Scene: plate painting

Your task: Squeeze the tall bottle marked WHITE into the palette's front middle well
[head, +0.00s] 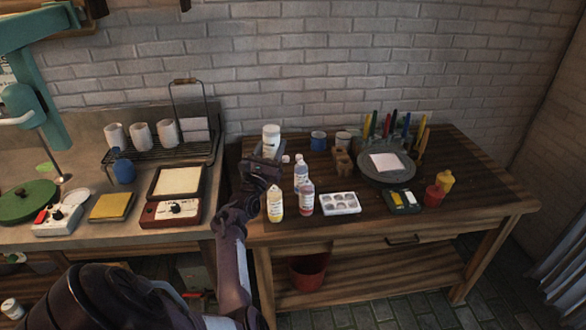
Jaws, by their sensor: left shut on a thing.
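My left gripper (268,158) is shut on a tall white bottle (271,137) at the back left of the wooden table. The white palette (341,211) lies flat near the table's front, to the right of and nearer than the gripper, with several small wells. The gripper is apart from the palette. My right gripper is not in view.
A pale bottle (301,175), a yellowish bottle (276,206) and a reddish bottle (306,201) stand between gripper and palette. A round grey stand (372,179) with a white square, brushes and paint pots are to the right.

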